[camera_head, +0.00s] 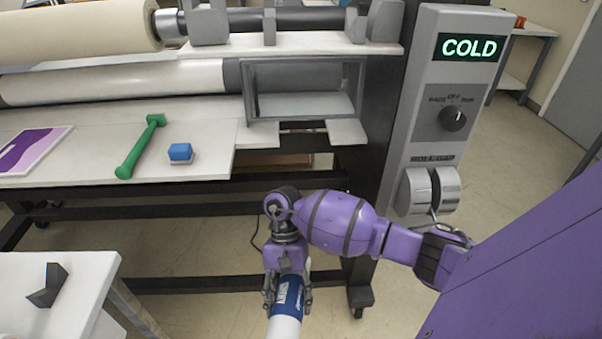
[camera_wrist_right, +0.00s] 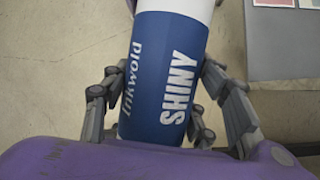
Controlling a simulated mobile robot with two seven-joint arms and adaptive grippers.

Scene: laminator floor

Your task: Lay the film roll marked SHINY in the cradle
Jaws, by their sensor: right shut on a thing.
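The film roll (camera_head: 285,327) is white with a blue label. The label reads SHINY and Inkwold in the right wrist view (camera_wrist_right: 165,75). My right gripper (camera_head: 287,290) is shut around the blue-labelled part and holds the roll over the floor in front of the laminator, its white part running off the lower edge of the head view. Fingers show on both sides of the roll in the wrist view. Grey upright brackets (camera_head: 208,24) stand on the laminator's top shelf beside a dark shaft; I cannot tell for certain whether they are the cradle. My left gripper is out of view.
The laminator bench (camera_head: 205,155) holds a green hammer-shaped tool (camera_head: 140,147), a blue block (camera_head: 180,152) and a purple print (camera_head: 30,150). A control column (camera_head: 420,130) showing COLD stands at right. A white table (camera_head: 75,278) with a dark angular piece (camera_head: 47,286) is at lower left.

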